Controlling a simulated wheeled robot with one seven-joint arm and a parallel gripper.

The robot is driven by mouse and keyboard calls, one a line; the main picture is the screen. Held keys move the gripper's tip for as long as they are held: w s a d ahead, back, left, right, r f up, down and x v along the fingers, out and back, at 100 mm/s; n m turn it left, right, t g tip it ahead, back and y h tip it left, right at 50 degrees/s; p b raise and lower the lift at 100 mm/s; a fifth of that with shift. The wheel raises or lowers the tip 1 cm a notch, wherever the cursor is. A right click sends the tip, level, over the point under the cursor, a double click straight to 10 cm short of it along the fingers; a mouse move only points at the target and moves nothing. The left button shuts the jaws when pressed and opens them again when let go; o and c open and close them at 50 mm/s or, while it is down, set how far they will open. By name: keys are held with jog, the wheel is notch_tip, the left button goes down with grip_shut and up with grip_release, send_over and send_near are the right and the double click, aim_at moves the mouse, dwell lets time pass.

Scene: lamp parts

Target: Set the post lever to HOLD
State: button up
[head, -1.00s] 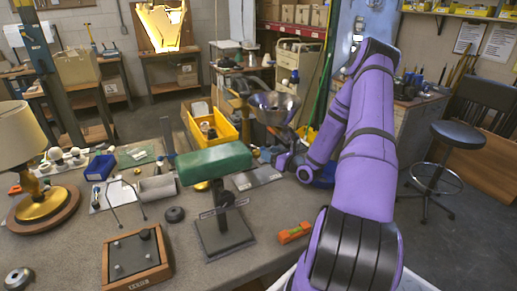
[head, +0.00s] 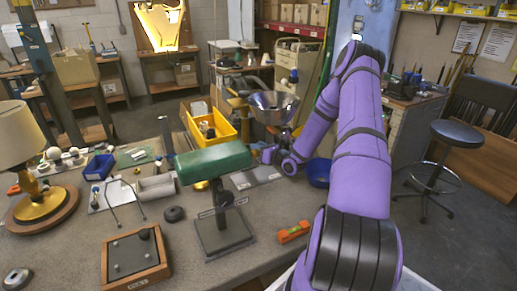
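A green-shaded lamp (head: 213,163) stands on a dark square base (head: 222,232) in the middle of the bench. Its short post (head: 219,196) carries a thin crosspiece (head: 223,207) below the shade, perhaps the lever. Any HOLD marking is too small to read, and I cannot tell the lever's setting. My purple arm reaches in from the right. My gripper (head: 268,154) is just right of the shade's right end in the picture, small and dark. I cannot tell whether it touches the shade or how its fingers stand.
A metal bowl-shaped reflector (head: 273,106) and a yellow bin (head: 212,127) stand behind the lamp. A blue bowl (head: 318,172) is under my arm. An orange level (head: 293,232), a wooden box with knobs (head: 135,260) and a beige-shaded lamp (head: 42,205) stand around it.

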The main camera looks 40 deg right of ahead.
jog(key=shift+d+n+y, duration=0.35)
jog(key=shift+n+y, duration=0.25)
jog(key=shift+y, duration=0.3)
grip_shut()
jog(key=o, duration=0.9)
grip_release()
jog(key=shift+o, duration=0.2)
jog(key=v, duration=1)
jog(key=shift+s, duration=0.35)
jog(key=shift+d+r, duration=0.1)
